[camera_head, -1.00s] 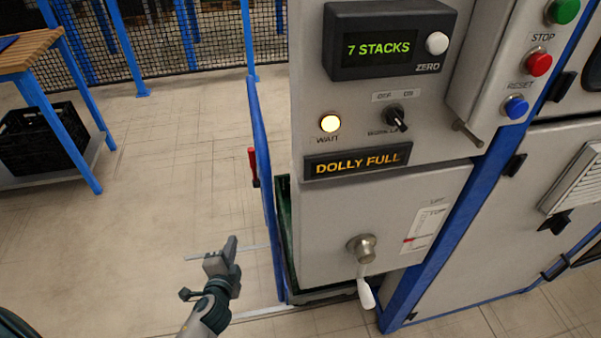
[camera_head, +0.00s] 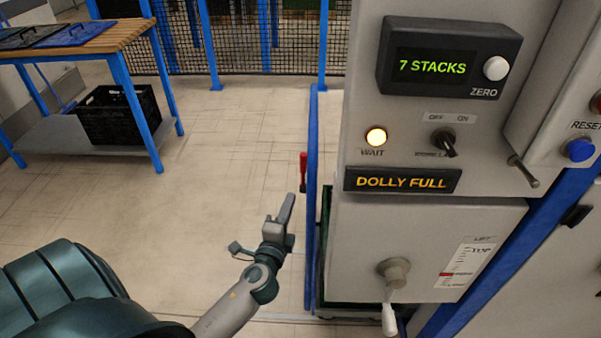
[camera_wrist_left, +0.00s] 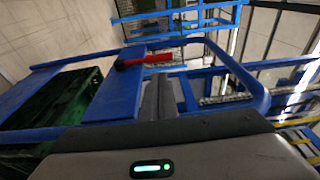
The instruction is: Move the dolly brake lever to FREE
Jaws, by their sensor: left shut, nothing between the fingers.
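The brake lever shows as a red handle (camera_head: 303,170) standing upright on the left side of the blue frame in the head view. In the left wrist view the red lever (camera_wrist_left: 157,58) lies across the picture with a dark end at its left, just beyond the fingers. My left gripper (camera_head: 288,202) is shut and empty, below and slightly left of the lever, apparently apart from it. Its closed fingers also show in the wrist view (camera_wrist_left: 158,98). No FREE marking is readable. My right gripper is not in view.
A blue post (camera_head: 312,200) rises beside the lever. The grey control cabinet (camera_head: 350,240) stands right of it, with a "DOLLY FULL" sign (camera_head: 402,181) and a crank (camera_head: 394,272). A wooden-topped bench (camera_head: 95,42) stands at the far left. The floor between is clear.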

